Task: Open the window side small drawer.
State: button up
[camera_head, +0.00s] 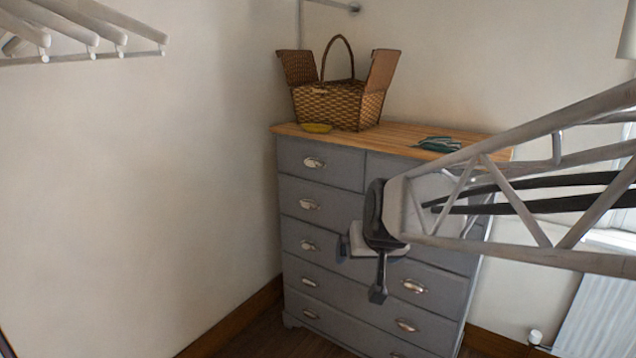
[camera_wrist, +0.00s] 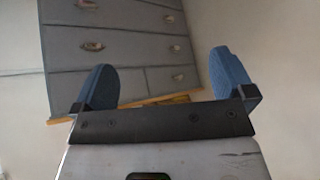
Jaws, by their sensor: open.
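The grey dresser (camera_head: 322,228) stands in the corner with its drawers shut. Its window side small drawer (camera_head: 392,166) is at the top right; my arm hides most of its front, including its handle. In the wrist view, which looks turned over, that drawer's face (camera_wrist: 132,84) shows partly behind one finger. The other small drawer (camera_head: 318,164), at top left, has a silver cup handle. My gripper (camera_head: 362,270) is open and empty, in front of the dresser and lower than the small drawers in the picture. In the wrist view its blue fingers (camera_wrist: 165,75) are wide apart, touching nothing.
A white radiator (camera_head: 592,315) is at lower right. White rails (camera_head: 80,30) hang at upper left.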

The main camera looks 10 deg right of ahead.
jog(key=w+d+m+t+h, duration=0.1)
jog(key=w+d+t, duration=0.15)
jog(key=w, duration=0.45)
jog(key=w+d+m+t+h, duration=0.1)
jog(key=w+d, duration=0.2)
jog(key=w, duration=0.5)
jog(key=w+d+f+m+h, duration=0.2)
jog(key=w+d+h, duration=0.1)
jog(key=w+d, duration=0.4)
jog(key=w+d+f+m+t+h, duration=0.1)
jog(key=w+d+f+m+h, duration=0.1)
jog(key=w+d+h, duration=0.2)
jog(key=w+d+f+m+t+h, duration=0.1)
jog(key=w+d+h, duration=0.3)
jog(key=w+d, duration=0.6)
jog(key=shift+d+f+m, duration=0.5)
jog(key=shift+d+f, duration=0.15)
jog(key=shift+d, duration=0.05)
jog(key=shift+w, duration=0.15)
jog(key=shift+x, duration=3.8)
jog(key=shift+d+r, duration=0.1)
jog(key=c, duration=1)
